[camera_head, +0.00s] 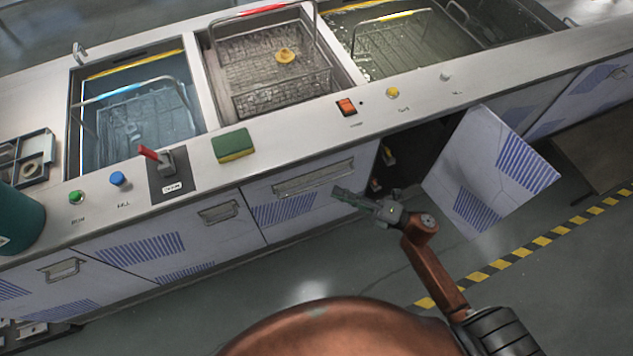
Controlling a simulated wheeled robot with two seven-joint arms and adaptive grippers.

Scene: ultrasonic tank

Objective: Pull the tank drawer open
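The drawer front (345,168) is a pale panel with blue stripes below the counter, flush with the cabinet face. Its wide metal handle (312,178) runs along the upper part. My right gripper (345,195) is in front of the panel's right part, close to the right end of the handle. Its fingers point left toward the panel. At this size I cannot tell whether the fingers are apart or whether they touch the handle. My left gripper is not in view.
A cabinet door (490,165) stands open right of the drawer, beside my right arm. Above are tanks with wire baskets, a green sponge (233,146), a red lever (150,153) and an orange switch (346,107). The floor in front is clear, with a striped line (540,241).

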